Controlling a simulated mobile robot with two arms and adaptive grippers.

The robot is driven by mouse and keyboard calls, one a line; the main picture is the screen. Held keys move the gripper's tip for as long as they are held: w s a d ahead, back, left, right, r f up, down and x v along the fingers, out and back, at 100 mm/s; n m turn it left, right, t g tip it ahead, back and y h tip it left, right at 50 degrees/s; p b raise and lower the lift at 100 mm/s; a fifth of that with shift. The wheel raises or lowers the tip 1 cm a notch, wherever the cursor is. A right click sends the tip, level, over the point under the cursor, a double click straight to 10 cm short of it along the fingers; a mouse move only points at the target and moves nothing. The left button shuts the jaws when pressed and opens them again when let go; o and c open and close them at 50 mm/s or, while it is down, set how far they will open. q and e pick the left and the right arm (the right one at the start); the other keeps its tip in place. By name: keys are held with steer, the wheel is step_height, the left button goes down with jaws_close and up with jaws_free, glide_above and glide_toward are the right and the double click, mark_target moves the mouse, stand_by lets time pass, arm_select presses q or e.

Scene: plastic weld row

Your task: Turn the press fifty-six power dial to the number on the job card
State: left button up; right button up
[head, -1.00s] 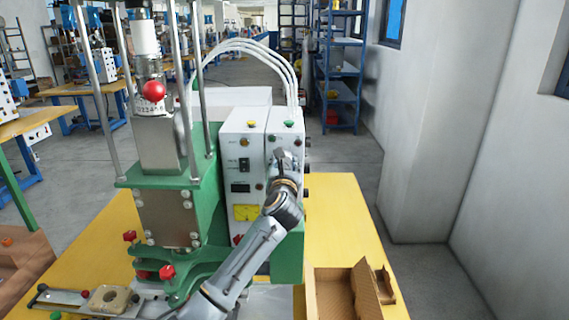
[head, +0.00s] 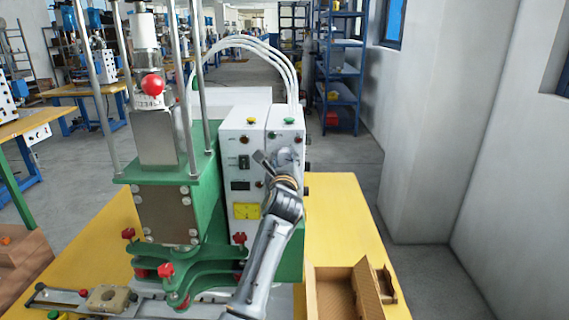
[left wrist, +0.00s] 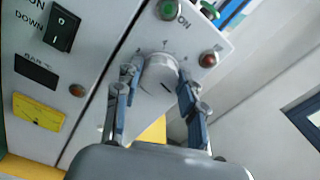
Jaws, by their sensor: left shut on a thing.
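The power dial (left wrist: 160,73) is a pale round knob on the white control panel, with small printed marks around its upper side and a short dark line on its lower right face. My left gripper (left wrist: 158,80) has one finger on each side of the knob and is shut on it. In the head view, my left gripper (head: 270,165) is at the front of the right-hand control box (head: 285,148), and hides the dial there. The dial's number cannot be read. No job card can be made out. My right gripper is not in view.
The green press (head: 168,170) stands left of the control boxes on a yellow table (head: 350,220). An open cardboard box (head: 335,290) sits at the front right. In the left wrist view, a black switch (left wrist: 62,27), green light (left wrist: 169,9) and red button (left wrist: 208,60) are near the dial.

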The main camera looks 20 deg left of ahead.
arm_select(q)
steer(key=shift+f+n+b, duration=0.1)
steer(key=shift+n+b, duration=0.9)
steer(key=shift+n, duration=1.2)
steer(key=o, duration=1.1)
step_height(320, 180, up, 10)
